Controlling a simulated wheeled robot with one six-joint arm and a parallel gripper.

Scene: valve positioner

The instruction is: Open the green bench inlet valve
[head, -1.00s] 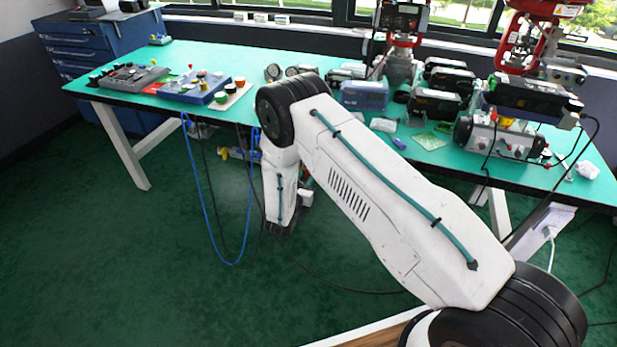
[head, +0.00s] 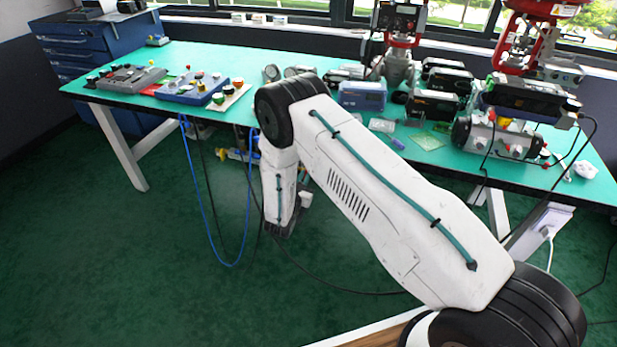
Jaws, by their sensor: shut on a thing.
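The green bench inlet valve is not clearly visible. Some small pipework (head: 235,154) with yellow and blue parts shows under the bench, just left of my forearm. I cannot make out a green handle on it. My forearm hangs down in front of the bench, and my wrist (head: 280,229) is low, near the floor in the picture. The fingers of my gripper are hidden behind my own arm, so I cannot see what they touch.
The green-topped bench (head: 215,62) spans the back, crowded with devices at the right. A blue hose (head: 204,215) and dark cables hang from it near my forearm. A blue drawer cabinet (head: 80,47) stands at the back left. The green floor (head: 90,270) at left is open.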

